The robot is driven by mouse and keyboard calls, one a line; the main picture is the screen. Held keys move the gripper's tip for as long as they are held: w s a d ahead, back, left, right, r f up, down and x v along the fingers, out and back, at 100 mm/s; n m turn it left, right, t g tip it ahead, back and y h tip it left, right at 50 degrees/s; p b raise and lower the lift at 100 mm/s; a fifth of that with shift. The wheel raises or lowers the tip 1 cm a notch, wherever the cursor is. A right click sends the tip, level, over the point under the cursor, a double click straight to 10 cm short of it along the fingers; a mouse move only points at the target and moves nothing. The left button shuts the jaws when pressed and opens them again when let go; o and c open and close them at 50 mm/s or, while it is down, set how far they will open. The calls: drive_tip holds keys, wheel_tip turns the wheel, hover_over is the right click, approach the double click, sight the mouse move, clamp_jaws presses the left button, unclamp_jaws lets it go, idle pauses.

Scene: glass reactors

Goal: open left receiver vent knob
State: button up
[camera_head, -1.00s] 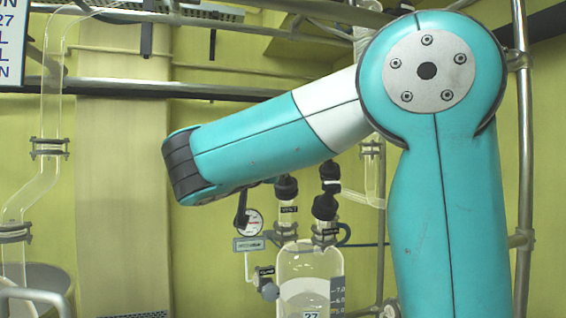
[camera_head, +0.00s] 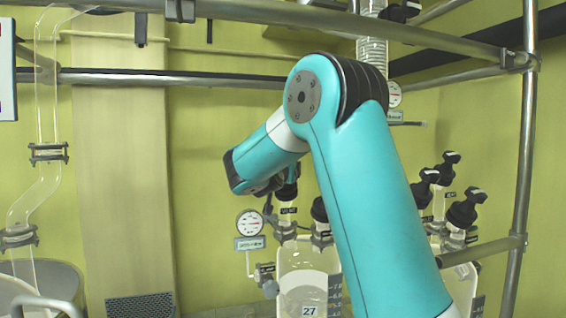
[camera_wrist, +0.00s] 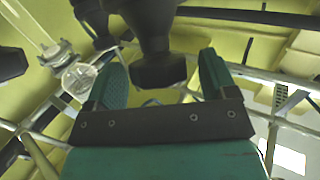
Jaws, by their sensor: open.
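The left receiver (camera_head: 305,262) is a clear glass vessel labelled 27 in the head view. Its black vent knob (camera_head: 288,191) stands on top above a small label, partly covered by my arm's end. A second black knob (camera_head: 320,210) is just to its right, partly behind my arm. In the wrist view, a dark knob (camera_wrist: 158,65) hangs into the space between the two green fingers of my gripper (camera_wrist: 160,78). The gripper is open. I cannot tell whether the fingers touch the knob. My gripper is mostly hidden in the head view.
A round gauge (camera_head: 250,223) sits left of the vent knob. Another glass vessel (camera_head: 460,285) with several black knobs stands at the right. Metal rails (camera_head: 180,78) cross behind and above. A glass pipe (camera_head: 38,190) runs down the far left.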

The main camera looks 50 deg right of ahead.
drive_tip(key=c, duration=0.9)
drive_tip(key=shift+d+n+t, duration=0.1)
drive_tip(key=shift+n+t, duration=0.3)
drive_tip(key=shift+n, duration=0.2)
drive_tip(key=n+t+y, duration=0.1)
drive_tip(key=n, duration=0.1)
drive_tip(key=n+t+y, duration=0.1)
drive_tip(key=t+y, duration=0.1)
drive_tip(key=shift+s+d+r+n+p, duration=0.15)
drive_tip(key=shift+n+p, duration=0.2)
drive_tip(key=shift+n, duration=0.05)
drive_tip(key=shift+n+t+y, duration=0.7)
drive_tip(key=shift+n+y, duration=0.2)
drive_tip(key=shift+n, duration=0.3)
drive_tip(key=n+y, duration=0.1)
drive_tip(key=n+t+y+b, duration=0.1)
drive_tip(key=n, duration=0.1)
drive_tip(key=n+y, duration=0.1)
drive_tip(key=y, duration=0.1)
drive_tip(key=shift+d+f+n+t+b, duration=0.1)
drive_tip(key=shift+f+n+t+b, duration=0.15)
drive_tip(key=shift+n+t+b, duration=0.1)
drive_tip(key=shift+r+n+y+b, duration=0.1)
drive_tip(key=shift+n+y+b, duration=0.85)
drive_tip(key=shift+n+y, duration=1)
drive_tip(key=shift+y, duration=0.35)
